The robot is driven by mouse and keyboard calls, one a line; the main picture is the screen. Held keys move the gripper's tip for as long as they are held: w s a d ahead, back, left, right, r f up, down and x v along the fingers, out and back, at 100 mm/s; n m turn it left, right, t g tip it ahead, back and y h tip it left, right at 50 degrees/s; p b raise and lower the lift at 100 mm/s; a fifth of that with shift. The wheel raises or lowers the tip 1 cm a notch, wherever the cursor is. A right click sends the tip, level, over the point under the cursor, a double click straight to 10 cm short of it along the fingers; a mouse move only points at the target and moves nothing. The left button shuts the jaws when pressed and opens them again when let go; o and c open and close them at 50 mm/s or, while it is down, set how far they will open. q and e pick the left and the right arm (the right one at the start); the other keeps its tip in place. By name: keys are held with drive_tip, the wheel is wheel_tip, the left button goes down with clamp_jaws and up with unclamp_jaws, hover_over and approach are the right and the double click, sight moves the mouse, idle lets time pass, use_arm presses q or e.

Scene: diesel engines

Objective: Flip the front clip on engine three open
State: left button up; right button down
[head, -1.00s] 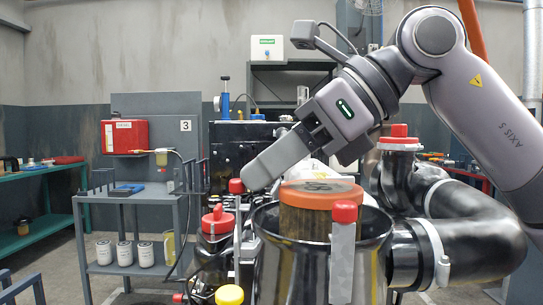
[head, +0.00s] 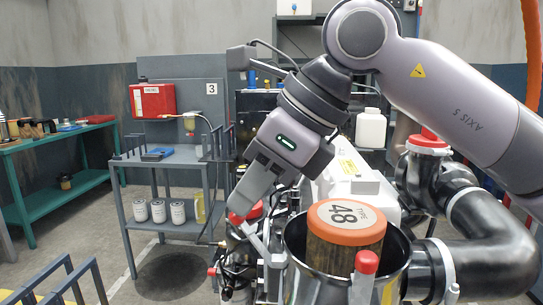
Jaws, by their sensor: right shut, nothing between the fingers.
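A grey clip with a red tip (head: 366,262) stands upright against the bowl's near side. A second grey lever with a red tip (head: 256,236) leans up and left at the bowl's left side. My right gripper (head: 240,207) comes in from the right, pointing down-left. Its fingers are shut and empty, with the tips just above or against the leaning lever's red end; I cannot tell if they touch. My left gripper is not in view.
Black piping with a red cap (head: 428,142) stands to the right of the bowl. A grey cart (head: 165,165) with white filters stands behind at left, below the sign "3" (head: 211,88). A green bench (head: 60,140) is at far left. Floor between them is clear.

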drive_tip(key=a+f+h+p, duration=0.1)
drive_tip(key=a+h+p, duration=0.1)
drive_tip(key=a, duration=0.1)
drive_tip(key=a+f+p, duration=0.1)
drive_tip(key=shift+a+f+h, duration=0.35)
drive_tip(key=shift+a+h, duration=0.05)
drive_tip(key=shift+d, duration=0.1)
drive_tip(key=shift+d+f+b, duration=0.25)
drive_tip(key=shift+d+b, duration=0.25)
drive_tip(key=shift+d, duration=0.15)
